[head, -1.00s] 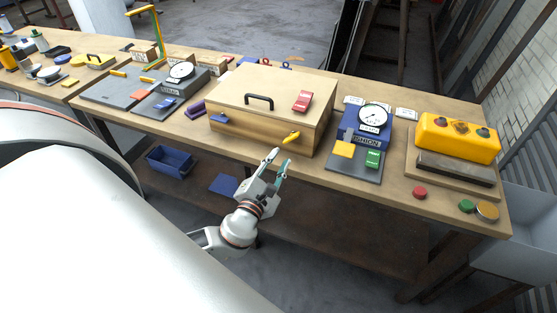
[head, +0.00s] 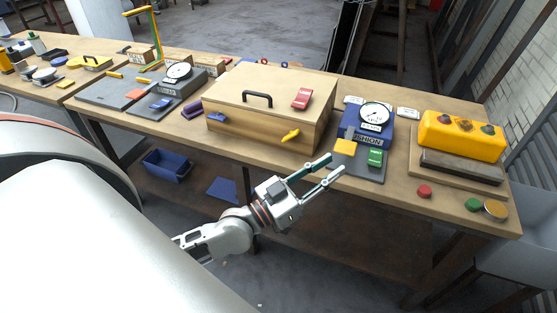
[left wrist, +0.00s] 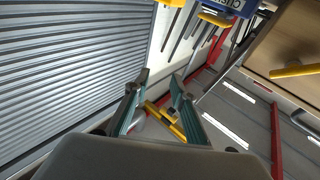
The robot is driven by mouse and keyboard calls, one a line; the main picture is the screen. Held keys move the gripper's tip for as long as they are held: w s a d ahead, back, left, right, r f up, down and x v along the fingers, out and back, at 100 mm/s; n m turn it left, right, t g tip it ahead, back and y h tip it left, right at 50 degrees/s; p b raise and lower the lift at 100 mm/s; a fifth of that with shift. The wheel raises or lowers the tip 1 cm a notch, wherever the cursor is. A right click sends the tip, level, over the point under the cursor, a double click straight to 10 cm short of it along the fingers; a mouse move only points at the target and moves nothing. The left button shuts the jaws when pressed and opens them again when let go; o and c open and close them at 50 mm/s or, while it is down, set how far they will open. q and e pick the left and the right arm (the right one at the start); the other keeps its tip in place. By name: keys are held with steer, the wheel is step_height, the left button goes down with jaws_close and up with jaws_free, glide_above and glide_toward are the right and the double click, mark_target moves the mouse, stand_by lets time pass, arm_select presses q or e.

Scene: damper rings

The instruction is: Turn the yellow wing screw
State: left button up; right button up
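The yellow wing screw (head: 290,135) sits on the front face of the wooden box (head: 240,139), toward its right end, tilted with its right end higher. My left gripper (head: 337,165) is in front of the bench, right of and below the screw in the head view, apart from it. Its two fingers are spread with nothing between them and point up and to the right. In the left wrist view the fingers (left wrist: 157,83) are also apart and empty. A yellow bar (left wrist: 296,71) on a wooden face at the right edge there looks like the screw. My right gripper is in neither view.
A blue gauge unit (head: 350,124) with yellow and green blocks stands right of the box, near my fingertips. A yellow case (head: 460,135) and round buttons, one red (head: 424,191), are farther right. A dial block (head: 177,79) is left. The floor before the bench is open.

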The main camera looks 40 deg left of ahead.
arm_select(q)
steer(key=w+a+r+n+t+y, duration=0.15)
steer(key=a+n+y, duration=0.3)
steer(key=n, duration=0.75)
steer(key=n+g+y+b, duration=0.25)
steer(key=n+y, duration=0.55)
steer(key=n, duration=1.4)
glide_toward(289, 139)
steer(key=w, duration=0.2)
steer(key=shift+s+a+r+g, duration=0.2)
steer(key=shift+s+r+g, duration=0.05)
steer(key=shift+r+g, duration=0.15)
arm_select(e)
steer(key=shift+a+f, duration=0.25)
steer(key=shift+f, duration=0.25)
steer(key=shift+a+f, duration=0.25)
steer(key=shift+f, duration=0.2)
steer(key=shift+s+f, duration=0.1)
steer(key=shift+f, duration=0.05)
arm_select(q)
steer(key=shift+w, duration=0.1)
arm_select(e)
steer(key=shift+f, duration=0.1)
